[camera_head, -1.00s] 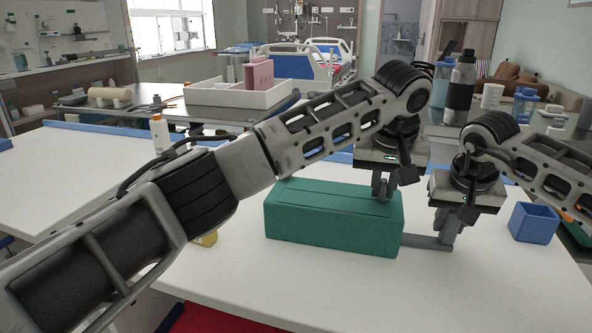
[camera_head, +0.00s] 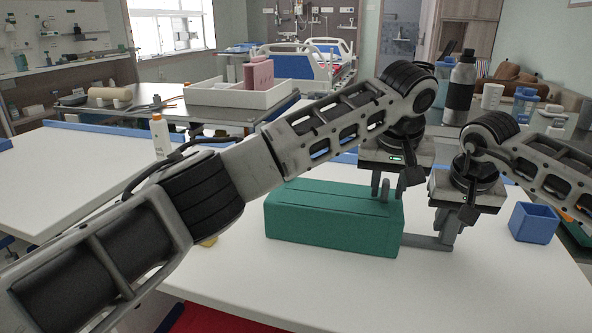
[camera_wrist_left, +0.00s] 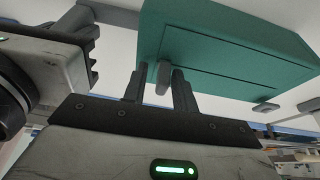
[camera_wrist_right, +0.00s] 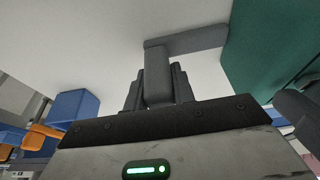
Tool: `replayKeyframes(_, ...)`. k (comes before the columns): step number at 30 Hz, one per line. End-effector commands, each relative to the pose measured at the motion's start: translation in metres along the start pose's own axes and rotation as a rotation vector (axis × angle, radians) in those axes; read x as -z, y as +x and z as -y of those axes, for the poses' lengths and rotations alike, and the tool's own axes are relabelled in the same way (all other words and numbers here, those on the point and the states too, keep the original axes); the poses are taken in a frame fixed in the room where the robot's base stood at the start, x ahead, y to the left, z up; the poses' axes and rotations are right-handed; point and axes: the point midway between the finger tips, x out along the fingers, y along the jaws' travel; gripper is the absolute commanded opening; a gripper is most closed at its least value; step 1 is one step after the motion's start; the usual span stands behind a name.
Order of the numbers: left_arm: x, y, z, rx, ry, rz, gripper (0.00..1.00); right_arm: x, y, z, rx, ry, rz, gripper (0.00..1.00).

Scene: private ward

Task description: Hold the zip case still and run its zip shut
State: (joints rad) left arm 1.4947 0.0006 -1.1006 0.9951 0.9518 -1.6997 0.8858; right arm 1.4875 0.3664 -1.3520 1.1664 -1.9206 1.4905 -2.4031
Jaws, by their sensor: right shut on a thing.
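The green zip case (camera_head: 330,222) stands on the white table, with a thin zip line along its top. A grey zip pull (camera_wrist_left: 163,78) stands up near the end of the case by the grey side tab (camera_wrist_right: 190,41). My left gripper (camera_head: 380,187) is over this right end of the case. Its fingers (camera_wrist_left: 159,88) are parted, with the pull showing between or just beyond them; contact cannot be told. My right gripper (camera_wrist_right: 157,88) is shut on the side tab's upright end, beside the case. A small grey piece (camera_wrist_left: 266,106) sits at the zip line's other end.
A blue open box (camera_head: 533,223) stands right of my right gripper. A white bottle (camera_head: 159,135) stands at the back left, behind my left arm. A yellow thing is mostly hidden by that arm. The table in front of the case is clear.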

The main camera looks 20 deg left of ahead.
Motion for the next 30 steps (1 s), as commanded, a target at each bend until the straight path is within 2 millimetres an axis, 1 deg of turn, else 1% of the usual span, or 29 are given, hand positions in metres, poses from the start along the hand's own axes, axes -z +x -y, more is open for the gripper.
replayKeyframes(7,0.0,0.0,0.001,0.001,-0.001,0.0,0.28,0.0,0.0,0.001,0.001,-0.001,0.0,0.0)
replayKeyframes(10,0.002,-0.006,0.0,0.0,-0.001,-0.002,0.28,0.0,0.0,0.0,0.001,-0.001,0.0,0.0)
replayKeyframes(24,0.012,-0.062,0.0,0.001,-0.002,-0.002,0.28,0.0,0.0,0.0,0.0,0.0,0.0,0.0)
replayKeyframes(30,0.014,-0.077,0.0,0.001,-0.001,0.0,0.28,0.0,0.0,0.0,0.0,0.0,0.0,0.0)
